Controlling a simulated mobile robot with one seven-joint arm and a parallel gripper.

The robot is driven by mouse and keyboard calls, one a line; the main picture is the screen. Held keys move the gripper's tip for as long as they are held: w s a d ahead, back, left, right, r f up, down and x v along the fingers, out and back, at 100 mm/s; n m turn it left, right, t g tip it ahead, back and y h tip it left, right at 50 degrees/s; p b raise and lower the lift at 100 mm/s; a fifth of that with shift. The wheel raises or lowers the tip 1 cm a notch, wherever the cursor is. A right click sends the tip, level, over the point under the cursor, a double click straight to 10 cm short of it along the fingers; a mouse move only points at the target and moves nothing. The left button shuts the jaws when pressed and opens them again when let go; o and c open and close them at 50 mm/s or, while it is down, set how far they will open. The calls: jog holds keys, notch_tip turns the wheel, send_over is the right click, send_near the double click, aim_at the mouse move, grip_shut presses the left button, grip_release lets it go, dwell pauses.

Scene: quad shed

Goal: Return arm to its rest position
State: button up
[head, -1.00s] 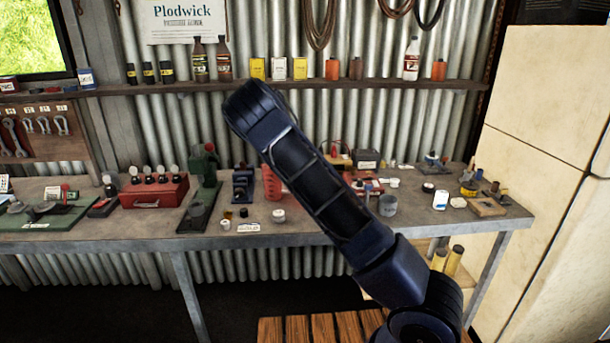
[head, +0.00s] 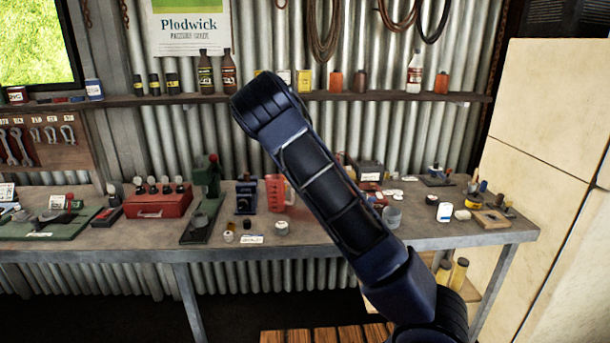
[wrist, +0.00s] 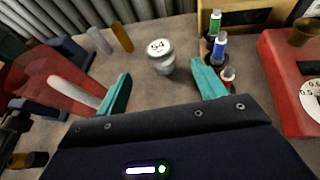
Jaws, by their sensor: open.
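My arm (head: 325,190) rises from the lower right of the head view, with its elbow bent at the upper left end. The arm hides the gripper there. In the wrist view my gripper (wrist: 161,88) is open, its two teal fingers wide apart and nothing between them. A grey lidded tin (wrist: 160,57) marked "54" stands on the bench beyond the fingertips, apart from them. A translucent red jug (wrist: 45,82) is to the left of the left finger; it also shows in the head view (head: 277,193).
The workbench (head: 340,240) is crowded. A red box (head: 160,203) and a green press (head: 206,190) stand at left, a white container (head: 445,212) at right. A shelf (head: 300,97) with bottles runs along the back wall. Small bottles (wrist: 220,47) stand right of the gripper.

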jog(key=w+m, duration=0.3)
jog(key=shift+w+d+f+m+g+h, duration=0.1)
jog(key=shift+d+f+m+g+h, duration=0.2)
jog(key=shift+f+m+g, duration=0.1)
notch_tip(320, 180, up, 8)
jog(key=d+m+h, duration=0.1)
jog(key=d+m, duration=0.1)
jog(key=m, duration=0.9)
jog(key=s+d+r+m+g, duration=0.2)
jog(key=s+d+r+m, duration=0.5)
jog(key=s+r+m, duration=0.15)
jog(key=s+d+r+m+g, duration=0.1)
jog(key=s+d+r+m, duration=0.15)
jog(key=s, duration=0.45)
jog(key=s+d+r+m+g, duration=0.1)
jog(key=s+m, duration=0.2)
jog(key=s, duration=0.4)
jog(key=s+d+r+m+g, duration=0.1)
jog(key=s+d+r+m, duration=0.15)
jog(key=s, duration=0.35)
jog(key=s+m+g+h, duration=0.1)
jog(key=s+m, duration=0.6)
jog(key=s, duration=1.4)
jog(key=shift+s+g, duration=0.15)
jog(key=shift+g, duration=0.65)
